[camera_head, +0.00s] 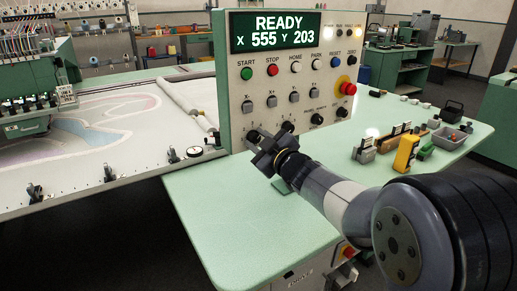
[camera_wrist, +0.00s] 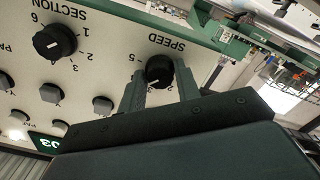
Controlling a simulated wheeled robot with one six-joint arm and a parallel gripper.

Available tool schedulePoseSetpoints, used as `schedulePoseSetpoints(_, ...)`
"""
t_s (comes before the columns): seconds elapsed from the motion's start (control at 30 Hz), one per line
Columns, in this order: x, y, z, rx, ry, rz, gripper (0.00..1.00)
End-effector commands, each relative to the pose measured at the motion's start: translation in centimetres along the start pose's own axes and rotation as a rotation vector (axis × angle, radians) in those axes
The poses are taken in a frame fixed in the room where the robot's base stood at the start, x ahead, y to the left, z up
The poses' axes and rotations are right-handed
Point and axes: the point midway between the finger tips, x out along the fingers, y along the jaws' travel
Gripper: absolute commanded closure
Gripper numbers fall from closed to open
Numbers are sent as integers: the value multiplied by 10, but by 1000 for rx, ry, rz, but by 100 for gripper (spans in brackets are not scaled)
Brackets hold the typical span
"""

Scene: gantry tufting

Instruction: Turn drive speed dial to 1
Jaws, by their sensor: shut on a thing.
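The drive speed dial (camera_wrist: 159,71) is a black round knob under the label SPEED, which appears upside down in the wrist view. My gripper (camera_wrist: 161,88) has one finger on each side of this knob and is shut on it. A numeral 5 shows to the left of the knob. The fingers cover part of the scale, and I cannot tell surely which number the dial points to.
The section dial (camera_wrist: 54,41) is to the left in the wrist view, with grey push buttons (camera_wrist: 52,93) near it. In the head view, a red emergency button (camera_head: 347,88) is on the panel's right. A yellow device (camera_head: 406,153) and small tools stand on the green table (camera_head: 215,225).

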Motion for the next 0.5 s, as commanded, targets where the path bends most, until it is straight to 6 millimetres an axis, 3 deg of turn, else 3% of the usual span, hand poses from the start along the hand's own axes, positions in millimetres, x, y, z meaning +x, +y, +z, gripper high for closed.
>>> schedulePoseSetpoints(0.5, 0, -2, 3, -493, 0, 0, 91)
